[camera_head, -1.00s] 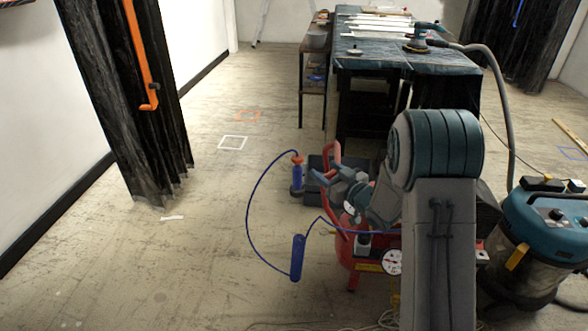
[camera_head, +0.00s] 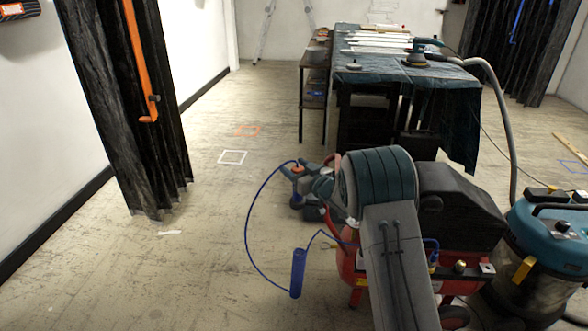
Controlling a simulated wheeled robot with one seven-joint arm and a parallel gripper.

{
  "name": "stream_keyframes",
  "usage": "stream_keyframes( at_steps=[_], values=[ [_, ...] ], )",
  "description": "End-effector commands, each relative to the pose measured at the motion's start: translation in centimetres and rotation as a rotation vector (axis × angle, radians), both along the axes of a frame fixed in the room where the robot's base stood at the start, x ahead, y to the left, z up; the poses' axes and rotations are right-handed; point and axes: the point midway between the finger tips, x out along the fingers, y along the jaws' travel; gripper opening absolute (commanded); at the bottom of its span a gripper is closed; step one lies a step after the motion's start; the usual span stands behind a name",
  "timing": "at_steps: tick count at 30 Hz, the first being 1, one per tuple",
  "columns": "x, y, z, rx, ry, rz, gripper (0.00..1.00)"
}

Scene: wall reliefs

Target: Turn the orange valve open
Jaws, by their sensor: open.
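A small orange-topped fitting (camera_head: 297,169), with a blue hose at its top, stands on the floor left of the red compressor. It is the orange part closest to my arm; I cannot tell for certain that it is the valve, or how far it is turned. My arm reaches left from the lower right, and my gripper (camera_head: 308,184) is at its far end, close to this fitting. The gripper is open, small in view and partly hidden by my own arm. I cannot tell whether it touches the fitting.
The red compressor (camera_head: 472,264) stands behind my arm, and a teal vacuum (camera_head: 558,232) is at right. A blue coiled hose (camera_head: 298,272) hangs in front. A covered workbench (camera_head: 455,90) stands behind. An orange bar (camera_head: 139,60) hangs on the dark curtain at left.

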Motion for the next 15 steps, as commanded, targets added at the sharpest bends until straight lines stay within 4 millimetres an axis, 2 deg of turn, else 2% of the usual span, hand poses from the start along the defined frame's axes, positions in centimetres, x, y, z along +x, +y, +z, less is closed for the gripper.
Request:
stream_keyframes(
  at_steps=[12,13,15],
  values=[
    [0.66,0.57,0.07,0.0,-0.001,-0.001,0.56],
    [0.66,0.57,0.06,0.0,-0.001,-0.001,0.53],
    [0.65,0.57,0.07,0.0,-0.001,-0.001,0.33]
  ],
)
